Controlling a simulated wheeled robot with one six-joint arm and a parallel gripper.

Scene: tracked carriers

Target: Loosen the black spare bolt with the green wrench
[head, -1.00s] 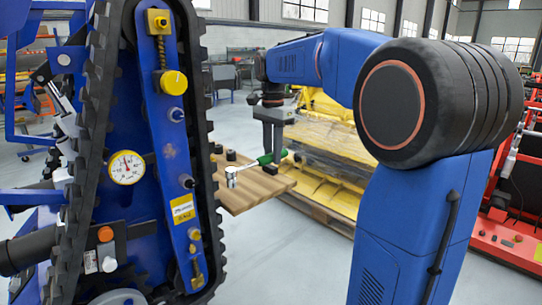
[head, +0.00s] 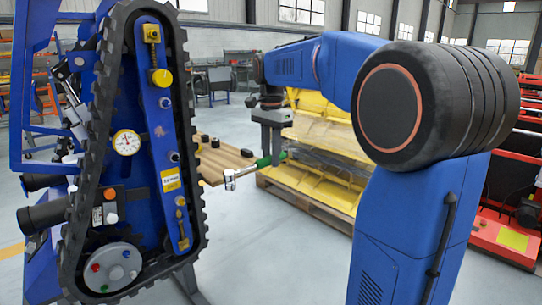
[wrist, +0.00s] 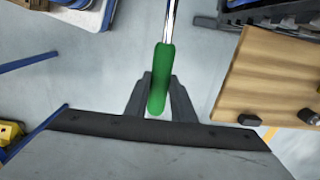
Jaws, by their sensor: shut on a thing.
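My gripper (head: 273,155) is shut on the green handle of the wrench (head: 264,162), which is held in the air with its chrome socket head pointing left, toward the carrier. In the wrist view the green handle (wrist: 161,75) sits between my fingers (wrist: 162,98), and its metal shaft runs out of the top of the picture. The blue tracked carrier (head: 160,110) stands at left. A grey round disc (head: 112,268) low on it bears several small coloured bolt heads, red, green and blue among them. I cannot clearly pick out a black bolt. The wrench touches no bolt.
A wooden board (head: 225,160) with several small black blocks lies behind the wrench; it also shows in the wrist view (wrist: 270,75). Yellow parts on a pallet (head: 318,140) stand behind my arm. Red machinery (head: 505,220) is at right. Grey floor is open between carrier and arm.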

